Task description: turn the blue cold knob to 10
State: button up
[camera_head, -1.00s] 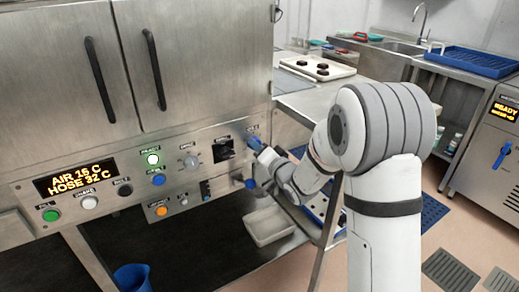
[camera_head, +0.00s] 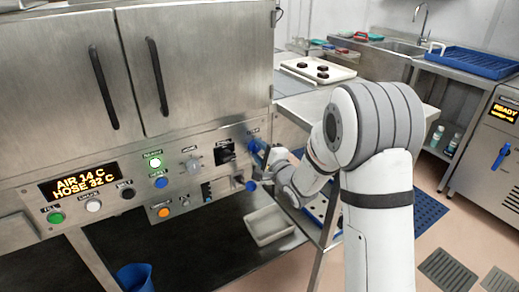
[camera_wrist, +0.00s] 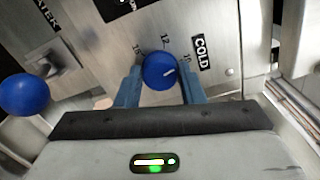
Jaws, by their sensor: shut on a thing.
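The blue cold knob (camera_wrist: 158,70) sits on the steel panel in the wrist view, beside the COLD label (camera_wrist: 201,53). Its white pointer mark points right and slightly up, toward or very near the 10 mark (camera_wrist: 187,59). The 12 mark is above the knob, and another number is to its upper left. My gripper (camera_wrist: 160,76) is shut on the knob, one blue-grey finger on each side. In the head view my gripper (camera_head: 260,152) is at the panel's right end, and the knob is mostly hidden there.
A blue ball-shaped knob (camera_wrist: 24,94) stands out to the left of my gripper. The display (camera_head: 78,186) reads AIR 14 C, HOSE 32 C. Other buttons and a black switch (camera_head: 224,152) lie left on the panel. A white tray (camera_head: 268,226) is below.

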jog(key=shift+r+m+p, duration=0.1)
jog(key=shift+m+p, duration=0.25)
jog(key=shift+m, duration=0.95)
jog(key=shift+w, duration=0.1)
jog(key=o, duration=1)
jog(key=v, duration=0.7)
jog(key=shift+s+d, duration=0.25)
jog(key=shift+s, duration=0.05)
